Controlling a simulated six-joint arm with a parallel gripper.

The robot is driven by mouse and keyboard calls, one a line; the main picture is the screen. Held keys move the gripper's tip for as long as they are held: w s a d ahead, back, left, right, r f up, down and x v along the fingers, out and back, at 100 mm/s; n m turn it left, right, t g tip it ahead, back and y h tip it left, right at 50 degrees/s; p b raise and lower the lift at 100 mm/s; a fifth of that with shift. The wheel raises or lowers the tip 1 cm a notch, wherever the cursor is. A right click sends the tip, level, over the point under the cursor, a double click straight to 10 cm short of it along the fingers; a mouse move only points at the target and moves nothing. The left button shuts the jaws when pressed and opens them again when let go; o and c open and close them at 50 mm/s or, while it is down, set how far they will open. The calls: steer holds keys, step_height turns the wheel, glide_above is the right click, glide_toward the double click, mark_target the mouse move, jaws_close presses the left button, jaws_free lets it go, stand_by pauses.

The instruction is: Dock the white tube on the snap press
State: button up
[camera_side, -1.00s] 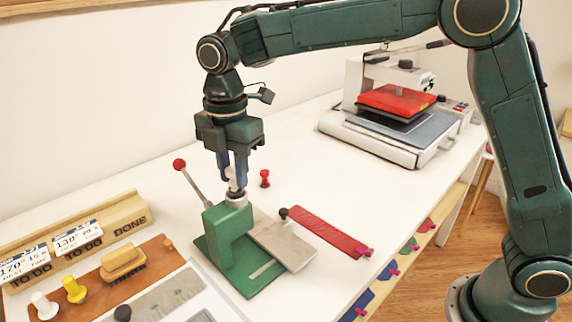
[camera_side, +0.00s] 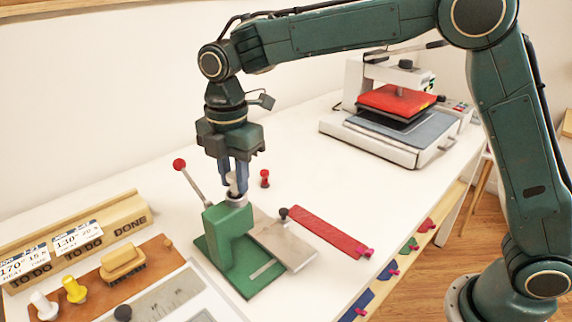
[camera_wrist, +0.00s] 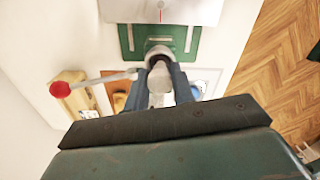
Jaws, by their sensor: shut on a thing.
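The white tube (camera_wrist: 160,84) is between the two fingers of my gripper (camera_wrist: 163,80), which is shut on it. In the side view the tube (camera_side: 232,180) shows as a small pale piece between the fingertips. My gripper (camera_side: 236,187) points down, right above the silver collar on top of the green snap press (camera_side: 228,232). The tube's lower end is at or just over the collar; I cannot tell whether it is seated. The press (camera_wrist: 193,38) also shows in the wrist view, with its collar just ahead of the fingertips.
A lever with a red knob (camera_side: 179,165) rises left of the press. A grey plate (camera_side: 284,246) and red strip (camera_side: 331,232) lie to the right. A brown board (camera_side: 145,261) holds a brush and pegs. A heat press (camera_side: 400,125) stands at the back.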

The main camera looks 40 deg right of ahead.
mark_target(234, 174)
steer(key=shift+f, duration=0.6)
stand_by(0.9)
steer(key=o, duration=0.7)
steer(key=shift+r, duration=0.1)
steer(key=shift+r, duration=5.35)
steer(key=shift+d+r, duration=0.1)
